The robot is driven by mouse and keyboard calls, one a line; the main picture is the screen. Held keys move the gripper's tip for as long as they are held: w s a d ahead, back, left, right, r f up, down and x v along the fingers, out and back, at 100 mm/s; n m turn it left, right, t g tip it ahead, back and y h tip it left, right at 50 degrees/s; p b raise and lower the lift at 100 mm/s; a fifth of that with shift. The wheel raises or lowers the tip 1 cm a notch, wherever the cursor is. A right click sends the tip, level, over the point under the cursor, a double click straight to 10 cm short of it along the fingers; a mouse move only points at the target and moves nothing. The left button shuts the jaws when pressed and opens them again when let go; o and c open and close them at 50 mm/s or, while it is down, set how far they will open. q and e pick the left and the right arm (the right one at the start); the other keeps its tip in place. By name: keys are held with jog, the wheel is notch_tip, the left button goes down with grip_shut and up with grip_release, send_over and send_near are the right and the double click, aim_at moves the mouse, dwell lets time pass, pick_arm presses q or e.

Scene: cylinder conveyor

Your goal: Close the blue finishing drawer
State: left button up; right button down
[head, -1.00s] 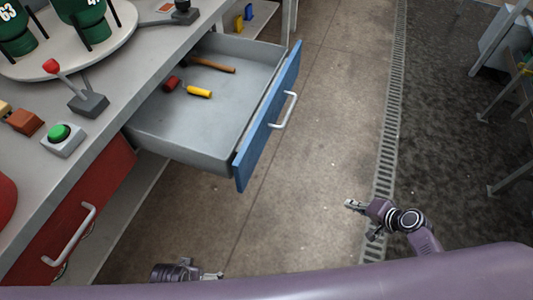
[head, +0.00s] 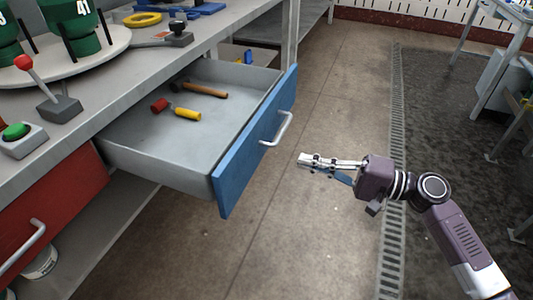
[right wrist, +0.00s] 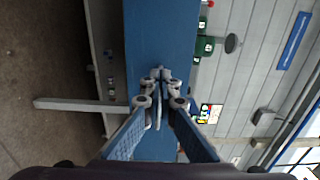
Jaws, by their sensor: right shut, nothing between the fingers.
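The blue drawer (head: 246,150) is pulled well out from under the grey workbench. Its blue front carries a pale bar handle (head: 278,129). Inside the grey tray lie a hammer (head: 205,90) and a red-and-yellow tool (head: 178,110). My right gripper (head: 301,159) is shut and empty, to the right of the drawer front and a little below the handle in the head view, apart from it. In the right wrist view the fingers (right wrist: 160,74) point at the blue front (right wrist: 160,30), which fills the middle. My left gripper is out of view.
A red drawer (head: 45,205) is shut at the lower left. On the bench stand a red-knobbed lever (head: 58,108), a green button box (head: 18,140) and a round platform (head: 85,45) with green cylinders. The floor right of the drawer is clear.

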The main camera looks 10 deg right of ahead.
aim_at(256, 148)
jog(key=x, duration=1)
jog(key=shift+w+a, duration=0.1)
jog(key=shift+w, duration=0.05)
